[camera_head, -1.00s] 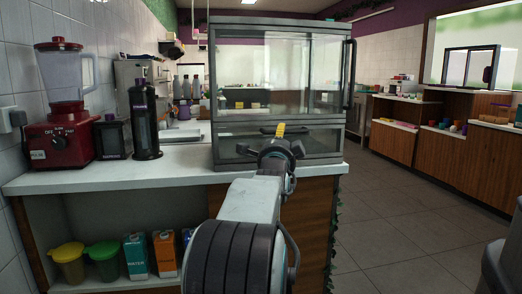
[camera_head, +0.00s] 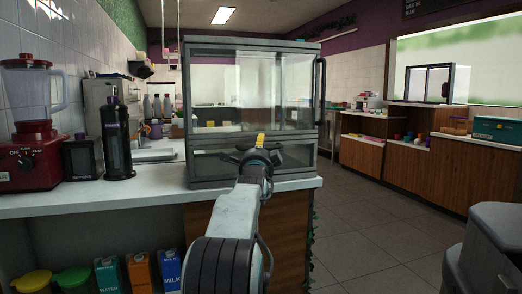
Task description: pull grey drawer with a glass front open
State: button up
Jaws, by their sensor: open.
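The grey drawer with a glass front (camera_head: 210,168) is the low bottom section of a grey-framed glass display case (camera_head: 228,90) on the counter. It looks closed, its front flush with the case. My gripper (camera_head: 258,152) is open and empty, with dark fingers and a yellow mark, in front of the drawer's upper middle part. It covers part of the drawer front, and I cannot make out the drawer's handle behind it. I cannot tell whether the gripper touches the drawer.
The white counter (camera_head: 150,194) holds a red blender (camera_head: 32,150) and a black bottle-like container (camera_head: 116,140) at left. Cartons (camera_head: 170,270) and lidded tubs stand on the shelf below. The floor (camera_head: 360,240) right of the counter is open, with a grey bin-like object (camera_head: 490,245) at lower right.

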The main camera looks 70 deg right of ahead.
jog(key=shift+w+d, duration=0.1)
jog(key=shift+d, duration=0.25)
grip_shut()
dwell(0.5)
